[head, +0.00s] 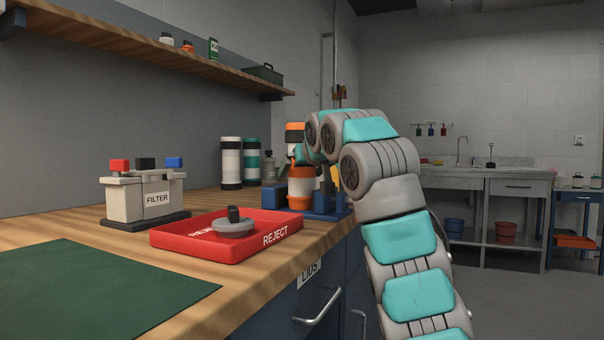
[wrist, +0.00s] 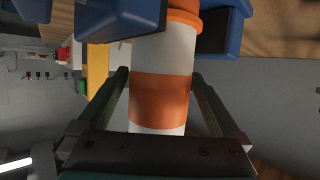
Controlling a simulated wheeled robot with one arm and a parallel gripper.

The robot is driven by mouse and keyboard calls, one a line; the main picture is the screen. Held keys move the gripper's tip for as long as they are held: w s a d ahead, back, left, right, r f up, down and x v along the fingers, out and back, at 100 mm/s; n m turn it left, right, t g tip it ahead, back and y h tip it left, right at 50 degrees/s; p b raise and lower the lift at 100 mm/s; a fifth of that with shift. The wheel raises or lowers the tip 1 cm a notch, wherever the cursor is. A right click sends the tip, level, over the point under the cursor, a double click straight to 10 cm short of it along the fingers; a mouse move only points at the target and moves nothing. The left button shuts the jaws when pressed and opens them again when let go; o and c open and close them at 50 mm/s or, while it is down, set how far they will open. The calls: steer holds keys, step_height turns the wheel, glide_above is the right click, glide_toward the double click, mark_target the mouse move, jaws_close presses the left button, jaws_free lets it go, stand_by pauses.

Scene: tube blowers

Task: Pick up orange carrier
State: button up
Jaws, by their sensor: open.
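The orange carrier (head: 301,187) is an upright white-and-orange cylinder standing in a blue holder (head: 325,203) at the bench's far right edge. Part of it is hidden behind my arm in the head view. In the wrist view the carrier (wrist: 160,98) runs lengthwise between the two dark fingers of my gripper (wrist: 160,76). One finger is on each side of it, and narrow gaps show between finger and carrier. My gripper is open around the carrier. In the head view the fingers are hard to make out.
A red reject tray (head: 185,240) with a grey lid (head: 233,228) lies nearer on the bench. A filter box (head: 143,196) is to its left. White (head: 231,160) and teal (head: 251,158) cylinders stand behind. A shelf (head: 150,55) overhangs the back of the bench.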

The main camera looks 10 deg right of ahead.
steer(key=shift+c, duration=0.2)
steer(key=c, duration=1.4)
steer(key=shift+o, duration=0.2)
